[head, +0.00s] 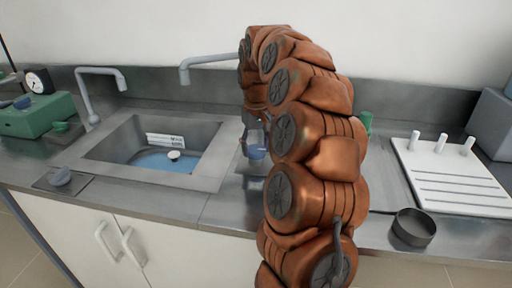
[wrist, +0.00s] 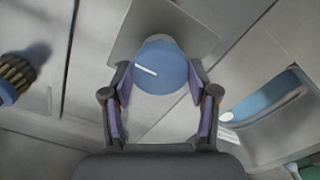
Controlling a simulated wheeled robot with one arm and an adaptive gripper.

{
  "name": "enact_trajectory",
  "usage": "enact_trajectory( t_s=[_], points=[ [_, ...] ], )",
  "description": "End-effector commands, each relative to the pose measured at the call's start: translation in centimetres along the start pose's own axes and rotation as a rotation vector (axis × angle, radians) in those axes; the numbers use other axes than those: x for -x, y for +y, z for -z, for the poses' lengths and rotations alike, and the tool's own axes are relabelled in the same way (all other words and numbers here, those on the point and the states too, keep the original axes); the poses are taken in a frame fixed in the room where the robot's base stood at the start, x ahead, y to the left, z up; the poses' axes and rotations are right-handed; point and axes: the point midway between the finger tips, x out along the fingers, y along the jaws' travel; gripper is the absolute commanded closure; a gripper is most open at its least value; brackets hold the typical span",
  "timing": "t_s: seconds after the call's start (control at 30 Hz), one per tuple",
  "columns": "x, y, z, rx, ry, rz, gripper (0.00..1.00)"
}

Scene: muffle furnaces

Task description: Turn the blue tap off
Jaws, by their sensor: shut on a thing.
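The blue tap (wrist: 160,65) is a round knob with a white line on top, standing on a grey square plate (wrist: 190,22). In the wrist view the line slants from upper left to lower right. My gripper (wrist: 159,84) is shut on the knob, with a purple-padded finger on each side. In the head view my gripper (head: 250,125) points down onto the blue tap (head: 256,152), right of the sink (head: 205,180). My arm hides part of the counter there.
Two grey spouts (head: 87,98) (head: 205,61) rise behind the sink, which has a blue bottom or water. A white rack with pegs (head: 450,180) and a dark round dish (head: 413,228) stand at right. A brush (wrist: 15,75) lies left in the wrist view.

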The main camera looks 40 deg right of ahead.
Motion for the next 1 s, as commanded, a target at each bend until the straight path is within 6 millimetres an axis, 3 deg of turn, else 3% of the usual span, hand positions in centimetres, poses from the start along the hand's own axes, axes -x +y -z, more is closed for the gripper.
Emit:
enact_trajectory(
  t_s=[0.27,0.3,0.5,1.0],
  points=[
    [-0.01,-0.01,-0.02,-0.001,-0.001,0.001,0.76],
    [-0.02,-0.01,-0.02,-0.001,-0.001,0.001,0.37],
    [-0.01,0.0,-0.01,-0.001,0.0,0.001,0.16],
    [0.61,0.03,0.05,-0.001,0.001,0.0,0.16]
  ],
)
